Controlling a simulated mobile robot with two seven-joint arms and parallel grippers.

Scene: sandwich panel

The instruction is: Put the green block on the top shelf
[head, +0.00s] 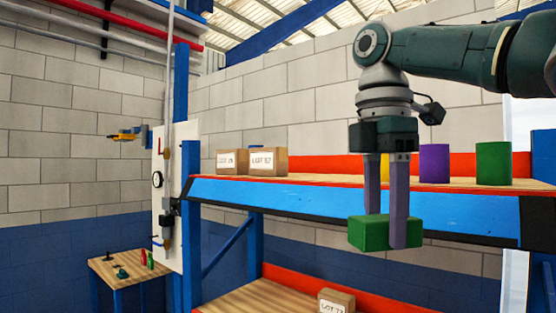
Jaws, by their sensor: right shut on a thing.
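The green block (368,236) is held between the two grey-purple fingers of my right gripper (385,228), which points straight down. The block hangs level in front of the top shelf (270,195) and, in the picture, shows over the lower part of its blue front edge. The gripper fingers cover part of the block and of that edge. The exact gap between block and shelf cannot be told. My left gripper is not in view.
Cardboard boxes (267,161) stand on the top shelf's left part. A yellow piece (385,167), a purple cylinder (434,163) and a green cylinder (493,163) stand on the right. Bare board shows between. A lower shelf (262,297) holds another box (336,300).

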